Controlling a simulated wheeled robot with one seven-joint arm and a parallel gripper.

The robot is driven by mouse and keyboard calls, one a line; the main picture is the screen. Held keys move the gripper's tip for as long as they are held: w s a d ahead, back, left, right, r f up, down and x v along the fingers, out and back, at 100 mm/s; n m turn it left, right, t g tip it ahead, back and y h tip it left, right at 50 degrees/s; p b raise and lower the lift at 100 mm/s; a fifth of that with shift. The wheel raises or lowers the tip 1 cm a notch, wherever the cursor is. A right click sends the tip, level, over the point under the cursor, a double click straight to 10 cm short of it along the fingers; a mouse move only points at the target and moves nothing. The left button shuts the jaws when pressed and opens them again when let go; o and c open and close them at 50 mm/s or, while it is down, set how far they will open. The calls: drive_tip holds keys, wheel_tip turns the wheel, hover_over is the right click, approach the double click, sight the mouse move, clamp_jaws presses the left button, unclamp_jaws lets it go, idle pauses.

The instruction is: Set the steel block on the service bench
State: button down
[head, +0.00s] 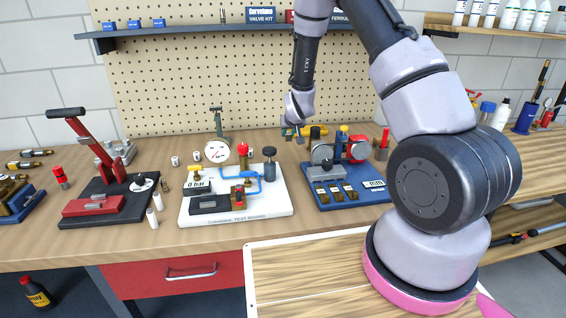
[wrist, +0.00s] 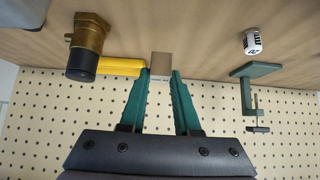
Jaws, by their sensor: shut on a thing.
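The steel block (wrist: 160,66) is a small grey-brown block between the green fingertips of my gripper (wrist: 161,75) in the wrist view. The gripper is shut on it. In the head view my gripper (head: 291,132) is low over the back of the wooden service bench (head: 40,238), near the pegboard. The block is too small to make out clearly there. I cannot tell whether it touches the bench top.
A yellow-handled brass fitting (wrist: 90,40) is close left of the block in the wrist view; a green clamp (wrist: 255,72) and a small white cylinder (wrist: 252,40) are to the right. A gauge test board (head: 270,208) and a blue fixture (head: 325,202) stand nearer the front.

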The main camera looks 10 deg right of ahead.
drive_tip(key=shift+f, duration=3.5)
drive_tip(key=shift+f, duration=0.15)
drive_tip(key=c, duration=0.6)
unclamp_jaws()
